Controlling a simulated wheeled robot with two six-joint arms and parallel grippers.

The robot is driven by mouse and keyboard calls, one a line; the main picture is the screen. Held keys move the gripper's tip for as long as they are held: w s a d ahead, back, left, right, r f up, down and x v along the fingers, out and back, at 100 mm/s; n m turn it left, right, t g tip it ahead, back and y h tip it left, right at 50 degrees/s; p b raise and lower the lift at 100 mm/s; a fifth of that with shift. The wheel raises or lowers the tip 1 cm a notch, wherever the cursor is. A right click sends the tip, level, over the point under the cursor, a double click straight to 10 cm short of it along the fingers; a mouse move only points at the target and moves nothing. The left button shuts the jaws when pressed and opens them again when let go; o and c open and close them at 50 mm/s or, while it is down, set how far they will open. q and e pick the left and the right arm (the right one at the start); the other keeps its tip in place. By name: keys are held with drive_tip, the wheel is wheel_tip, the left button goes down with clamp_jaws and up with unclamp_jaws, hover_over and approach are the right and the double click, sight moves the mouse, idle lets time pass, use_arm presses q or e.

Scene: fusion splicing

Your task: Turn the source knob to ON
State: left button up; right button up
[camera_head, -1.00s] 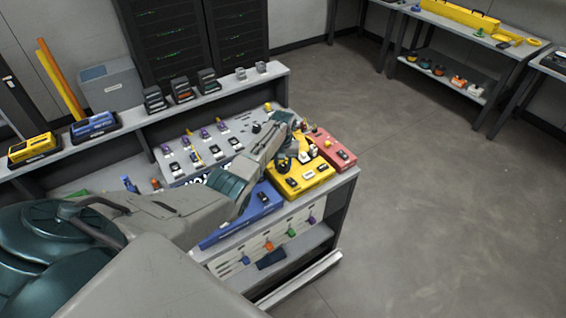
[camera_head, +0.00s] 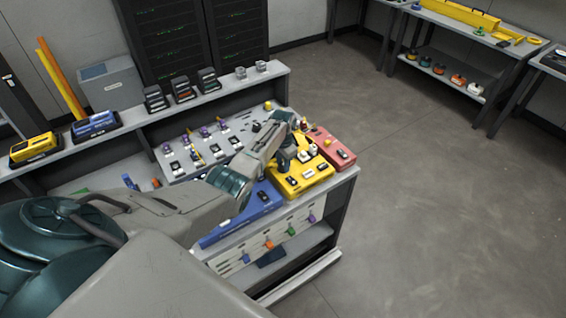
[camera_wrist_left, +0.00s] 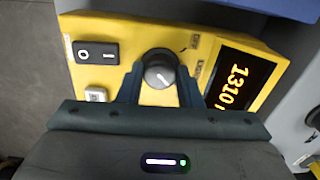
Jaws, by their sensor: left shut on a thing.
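The yellow source unit (camera_head: 305,178) sits on the bench between a blue and a red unit. In the left wrist view it also shows (camera_wrist_left: 130,30), with a lit display (camera_wrist_left: 238,88) reading 1310. My left gripper (camera_wrist_left: 160,82) is shut on the knob, one finger on each side. In the head view the gripper (camera_head: 286,160) is over the yellow unit and hides the knob. My right gripper is not in view.
A black rocker switch (camera_wrist_left: 96,52) and a pale button (camera_wrist_left: 96,94) lie beside the knob. The blue unit (camera_head: 243,212) and red unit (camera_head: 335,150) flank the yellow one closely. A sloped grey panel (camera_head: 205,150) stands behind. The floor at right is clear.

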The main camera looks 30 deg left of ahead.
use_arm(q)
drive_tip(key=shift+r+m, duration=0.1)
drive_tip(key=shift+m, duration=0.2)
idle(0.4)
drive_tip(key=o, duration=1)
wheel_tip(320, 180, up, 11)
drive_tip(key=shift+f+b, duration=0.1)
drive_tip(key=shift+b, duration=1.05)
